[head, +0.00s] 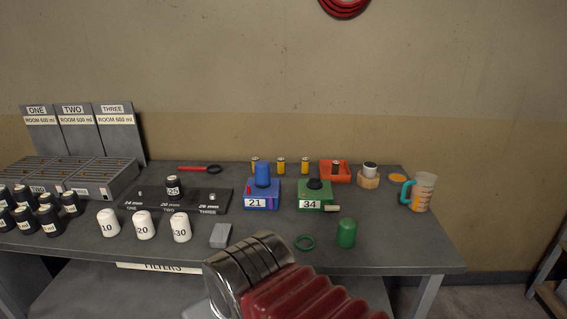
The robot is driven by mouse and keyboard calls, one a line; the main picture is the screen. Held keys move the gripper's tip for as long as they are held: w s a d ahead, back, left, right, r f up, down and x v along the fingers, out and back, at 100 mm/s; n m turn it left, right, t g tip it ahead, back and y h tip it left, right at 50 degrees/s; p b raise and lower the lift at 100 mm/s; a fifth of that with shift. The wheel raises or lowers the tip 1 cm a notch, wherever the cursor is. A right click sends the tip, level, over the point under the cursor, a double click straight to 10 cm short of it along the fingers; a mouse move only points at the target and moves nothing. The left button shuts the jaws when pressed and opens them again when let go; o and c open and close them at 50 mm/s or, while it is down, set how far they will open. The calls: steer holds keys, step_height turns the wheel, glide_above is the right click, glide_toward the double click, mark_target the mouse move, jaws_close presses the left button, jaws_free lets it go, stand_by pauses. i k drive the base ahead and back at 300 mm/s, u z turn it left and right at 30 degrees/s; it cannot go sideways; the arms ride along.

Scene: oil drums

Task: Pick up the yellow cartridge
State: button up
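No large cartridge all in yellow shows. Three small yellow cylinders with dark parts stand upright in a row at the back of the bench: a left one (255,163), a middle one (281,165) and a right one (305,165). A similar small cylinder (336,168) is in the orange-red tray (343,179). I cannot tell which of these is the cartridge. The left one is partly hidden behind a blue cylinder (262,174). My arm's chrome and red bellows part rises at the bottom centre, in front of the bench. My gripper's fingers do not show.
The blue box (262,194) marked 21 and green box (315,196) marked 34 stand before the yellow cylinders. A measuring jug (424,192) stands right. Black and white containers crowd the left.

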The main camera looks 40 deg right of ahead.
mark_target(305, 161)
steer(key=u, duration=0.15)
steer(key=i, duration=0.85)
steer(key=z, duration=0.45)
steer(key=i, duration=0.8)
steer(key=z, duration=0.55)
